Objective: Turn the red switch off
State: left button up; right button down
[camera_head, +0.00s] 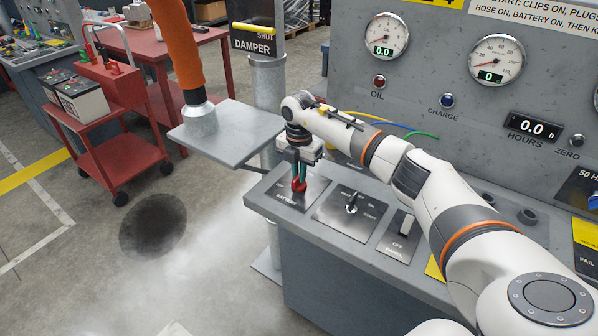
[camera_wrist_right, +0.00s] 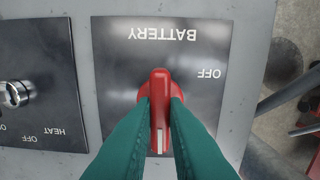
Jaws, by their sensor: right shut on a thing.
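The red switch (camera_head: 299,185) sits on the black BATTERY plate (camera_head: 285,196) at the left end of the grey console. In the right wrist view the red switch (camera_wrist_right: 160,100) has a red handle with a white mark at its lower end. An OFF label stands to the upper right of it on the plate (camera_wrist_right: 120,70). My right gripper (camera_head: 299,180) reaches down from above, and its green fingers (camera_wrist_right: 160,110) are shut on the handle from both sides. The fingers hide part of the switch's base. My left gripper is not in view.
Gauges (camera_head: 388,36) are on the panel behind. A grey shelf (camera_head: 225,135) and an orange hose (camera_head: 180,50) are to the left.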

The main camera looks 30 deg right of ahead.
jog(key=n, duration=0.4)
jog(key=shift+b, duration=0.4)
jog(key=n+b, duration=0.1)
jog(key=n, duration=0.3)
jog(key=shift+n, duration=0.3)
jog(key=n, duration=0.4)
jog(key=shift+n+b, duration=0.3)
jog(key=shift+b, duration=0.05)
jog(key=n, duration=0.4)
jog(key=shift+b, duration=0.35)
jog(key=shift+n, duration=0.4)
jog(key=c, duration=1.4)
grip_release()
jog(key=shift+c, duration=0.2)
